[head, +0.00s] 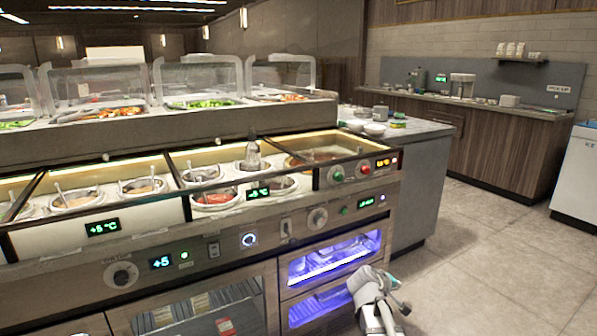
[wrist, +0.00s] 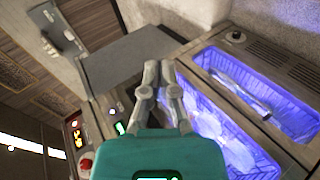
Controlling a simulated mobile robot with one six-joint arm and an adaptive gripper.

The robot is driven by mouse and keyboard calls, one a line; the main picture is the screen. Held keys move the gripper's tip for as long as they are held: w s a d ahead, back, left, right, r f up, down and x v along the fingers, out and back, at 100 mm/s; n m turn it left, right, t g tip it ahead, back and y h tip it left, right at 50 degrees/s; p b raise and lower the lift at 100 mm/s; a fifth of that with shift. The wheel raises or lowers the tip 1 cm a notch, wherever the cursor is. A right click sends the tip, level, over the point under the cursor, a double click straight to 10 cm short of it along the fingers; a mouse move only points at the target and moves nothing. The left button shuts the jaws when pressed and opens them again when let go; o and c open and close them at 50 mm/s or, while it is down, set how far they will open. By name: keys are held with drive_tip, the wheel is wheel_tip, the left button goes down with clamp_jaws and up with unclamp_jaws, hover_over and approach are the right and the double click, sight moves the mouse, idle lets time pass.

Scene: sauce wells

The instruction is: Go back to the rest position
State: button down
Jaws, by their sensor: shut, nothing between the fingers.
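My gripper (wrist: 158,75) is shut and empty in the wrist view, its two grey fingers together ahead of the teal gripper body (wrist: 155,155). In the head view my arm and gripper (head: 390,284) show at the bottom, right of centre, in front of the lower right of the sauce counter (head: 230,238). The gripper appears close to the blue-lit compartments (head: 335,258); I cannot tell the exact gap. Nothing hangs from the fingers.
The counter holds several sauce wells (head: 140,187) with spoons and a clear bottle (head: 252,155). Control knobs (head: 317,218) line its front. A grey side counter (head: 422,185) stands at its right end. Open tiled floor (head: 480,260) lies to the right, before a white appliance (head: 575,180).

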drive_tip(key=s+a+f+m+g+y+p, duration=0.2)
drive_tip(key=s+a+f+m+g+y, duration=0.25)
drive_tip(key=s, duration=0.55)
drive_tip(key=s+a+f+m+g+y+p, duration=0.1)
drive_tip(key=s+a+g+y, duration=0.2)
drive_tip(key=s+a+y, duration=0.35)
wheel_tip(320, 180, up, 37)
drive_tip(key=s+h+p, duration=0.1)
drive_tip(key=s+p, duration=0.1)
drive_tip(key=p, duration=3.5)
drive_tip(key=shift+s+a+h, duration=0.2)
drive_tip(key=shift+a+h, duration=0.2)
drive_tip(key=shift+a, duration=0.05)
drive_tip(key=shift+r, duration=0.1)
idle(0.6)
